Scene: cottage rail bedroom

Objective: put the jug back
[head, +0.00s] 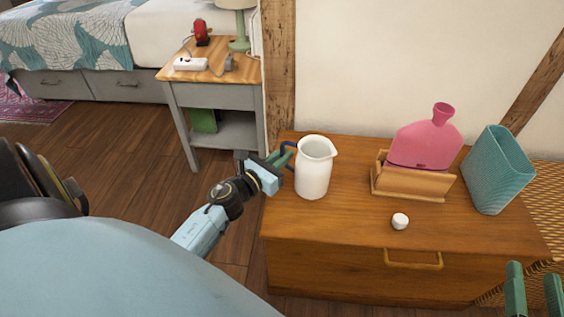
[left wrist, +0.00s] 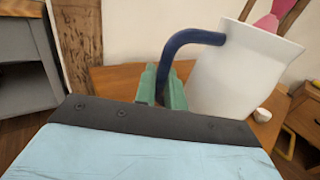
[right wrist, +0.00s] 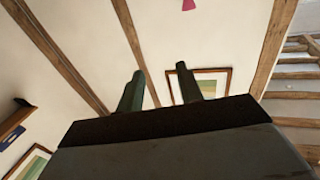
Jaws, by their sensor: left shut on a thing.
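The white jug (head: 313,172) with a dark blue handle stands upright at the left end of the wooden chest top, its spout to the right. It also shows in the left wrist view (left wrist: 236,78), slightly tilted by the camera angle. My left gripper (head: 283,158) reaches in from the left and is shut on the jug's handle (left wrist: 178,52). Its green fingers sit on either side of the handle's lower part. My right gripper (head: 535,290) is at the lower right corner of the head view, its green fingers apart with nothing between them.
On the chest (head: 340,225) stand a pink hot-water bottle (head: 425,140) in a wooden holder (head: 412,184), a teal vase (head: 497,170) and a small white object (head: 400,221). A nightstand (head: 215,97) with a lamp, a red item and a power strip stands behind left.

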